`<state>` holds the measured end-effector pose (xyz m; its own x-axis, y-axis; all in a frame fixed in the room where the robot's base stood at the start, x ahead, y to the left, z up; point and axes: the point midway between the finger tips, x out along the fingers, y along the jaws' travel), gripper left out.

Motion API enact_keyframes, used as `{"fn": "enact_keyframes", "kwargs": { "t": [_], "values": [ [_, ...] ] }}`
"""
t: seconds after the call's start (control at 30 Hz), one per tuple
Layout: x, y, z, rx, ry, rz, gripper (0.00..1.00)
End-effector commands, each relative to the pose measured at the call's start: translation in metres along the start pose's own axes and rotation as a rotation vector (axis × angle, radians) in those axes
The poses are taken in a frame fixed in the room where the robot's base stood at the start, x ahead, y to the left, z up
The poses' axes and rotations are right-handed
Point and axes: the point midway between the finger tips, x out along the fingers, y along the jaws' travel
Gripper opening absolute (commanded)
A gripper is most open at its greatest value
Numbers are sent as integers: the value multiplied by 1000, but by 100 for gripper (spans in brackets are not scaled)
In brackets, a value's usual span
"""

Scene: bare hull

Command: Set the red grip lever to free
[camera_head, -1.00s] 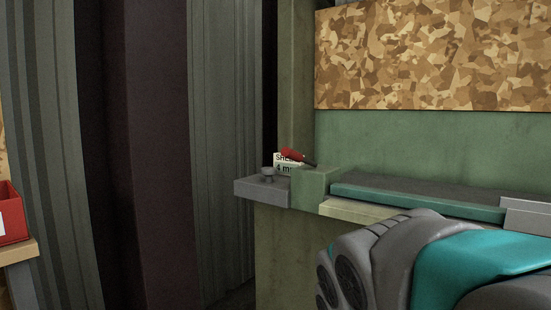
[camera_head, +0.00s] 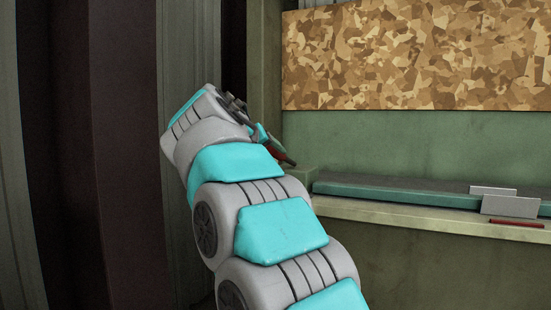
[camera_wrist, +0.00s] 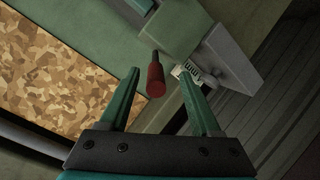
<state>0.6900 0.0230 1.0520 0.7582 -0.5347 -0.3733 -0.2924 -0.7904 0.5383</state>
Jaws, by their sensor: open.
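The red grip lever (camera_wrist: 155,76) shows in the wrist view, its red grip end towards me and its thin dark shaft running to a green block (camera_wrist: 178,30). My gripper (camera_wrist: 159,74) is open, with one teal finger on each side of the lever in this view. I cannot tell how deep the grip sits between the fingertips, and no contact shows. In the head view my arm hides most of the lever; a bit of red (camera_head: 277,155) shows by my gripper (camera_head: 274,146).
A ledge with a green-edged dark top (camera_head: 400,190) runs right, with pale plates (camera_head: 510,206) and a red strip (camera_head: 517,223). A patterned board (camera_head: 415,55) hangs above.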

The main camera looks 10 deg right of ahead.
Motion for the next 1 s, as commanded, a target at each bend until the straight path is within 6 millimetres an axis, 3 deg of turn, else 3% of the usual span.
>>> {"fn": "enact_keyframes", "kwargs": {
  "t": [0.1, 0.37, 0.8, 1.0],
  "values": [
    [-4, 1, -14, 26, 31, 22, 64],
    [3, 3, -19, 35, 39, 31, 64],
    [62, 5, -21, 34, 37, 29, 64],
    [73, 5, -21, 34, 39, 31, 64]
  ]
}}
